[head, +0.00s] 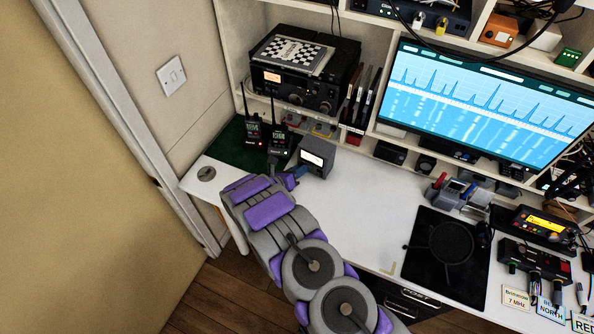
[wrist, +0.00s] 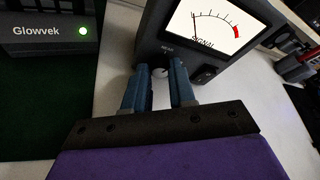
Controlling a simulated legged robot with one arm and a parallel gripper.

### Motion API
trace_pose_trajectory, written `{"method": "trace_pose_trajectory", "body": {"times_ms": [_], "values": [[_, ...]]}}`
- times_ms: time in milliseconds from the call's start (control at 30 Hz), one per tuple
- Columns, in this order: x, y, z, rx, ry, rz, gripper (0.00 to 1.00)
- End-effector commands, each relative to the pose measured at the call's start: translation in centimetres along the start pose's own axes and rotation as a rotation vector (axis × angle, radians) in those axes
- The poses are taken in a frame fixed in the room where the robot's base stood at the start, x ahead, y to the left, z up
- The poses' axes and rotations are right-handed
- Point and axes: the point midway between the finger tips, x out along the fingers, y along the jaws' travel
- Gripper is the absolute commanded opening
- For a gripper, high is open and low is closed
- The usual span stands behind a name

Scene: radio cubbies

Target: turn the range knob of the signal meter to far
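The signal meter (head: 316,157) is a small grey box with a lit white face, on the desk below the shelves. In the wrist view its dial (wrist: 217,24) reads SIGNAL, with the black needle toward the left of the scale and a red band at the right end. Contact with the knob cannot be made out. The knob's pointer is not clear. In the head view my gripper (head: 292,176) is at the meter's front.
Two handheld radios (head: 254,129) stand on a green mat (head: 228,150) left of the meter. A large radio (head: 300,75) fills the cubby above.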

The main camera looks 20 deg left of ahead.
Motion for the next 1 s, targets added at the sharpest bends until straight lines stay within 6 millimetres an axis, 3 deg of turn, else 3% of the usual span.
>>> {"method": "trace_pose_trajectory", "body": {"times_ms": [200, 633, 1000], "values": [[-0.02, 0.13, -0.05, -0.001, 0.000, 0.003, 0.00], [0.03, 0.04, -0.13, 0.040, 0.000, 0.019, 0.00], [0.15, -0.12, -0.16, 0.236, -0.010, 0.094, 0.00]]}}
